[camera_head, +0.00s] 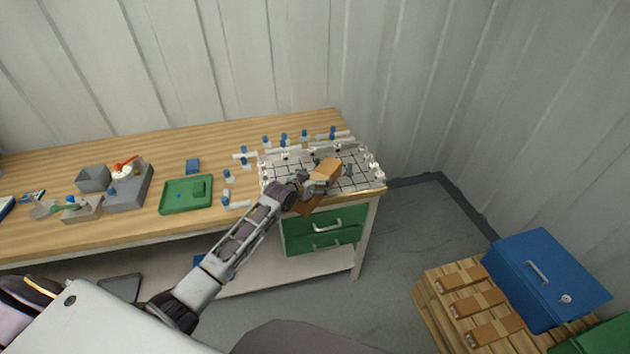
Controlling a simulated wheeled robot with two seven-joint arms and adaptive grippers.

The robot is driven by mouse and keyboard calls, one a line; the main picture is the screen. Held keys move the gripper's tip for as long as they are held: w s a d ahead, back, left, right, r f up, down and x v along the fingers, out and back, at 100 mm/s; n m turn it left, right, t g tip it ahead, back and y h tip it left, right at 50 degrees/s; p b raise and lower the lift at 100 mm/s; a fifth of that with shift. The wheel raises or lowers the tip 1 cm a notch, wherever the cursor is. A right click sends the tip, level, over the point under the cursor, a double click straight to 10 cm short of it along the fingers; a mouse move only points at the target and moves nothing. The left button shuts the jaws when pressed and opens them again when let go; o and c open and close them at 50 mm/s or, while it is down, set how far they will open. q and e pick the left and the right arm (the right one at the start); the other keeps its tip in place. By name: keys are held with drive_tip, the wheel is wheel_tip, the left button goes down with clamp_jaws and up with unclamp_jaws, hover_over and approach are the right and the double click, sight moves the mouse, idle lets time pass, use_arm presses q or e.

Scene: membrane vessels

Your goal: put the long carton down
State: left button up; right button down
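The long carton (329,165) is plain brown and shows at the right end of the workbench, over the gridded white rack (360,178). My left gripper (316,183) reaches in from the lower left and is shut around the carton's middle. The carton looks tilted, one end up over the rack and the other toward the front edge above the green drawers (322,228). The gripper hides the middle of the carton. I cannot tell whether the carton touches the rack. My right gripper is not in view.
A green tray (171,205), grey boxes (127,195) and several blue-capped fittings (227,176) stand on the bench left of the rack. At lower right, a wooden pallet (432,292) bears brown cartons (478,303) and a blue case (540,270). Bare floor (420,225) lies between.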

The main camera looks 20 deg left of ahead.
use_arm(q)
drive_tip(key=shift+r, duration=0.15)
drive_tip(key=shift+s, duration=0.1)
drive_tip(key=shift+v, duration=4.95)
drive_tip(key=shift+b+v, duration=0.3)
drive_tip(key=shift+v, duration=0.65)
drive_tip(key=shift+o, duration=0.4)
drive_tip(key=shift+r, duration=0.1)
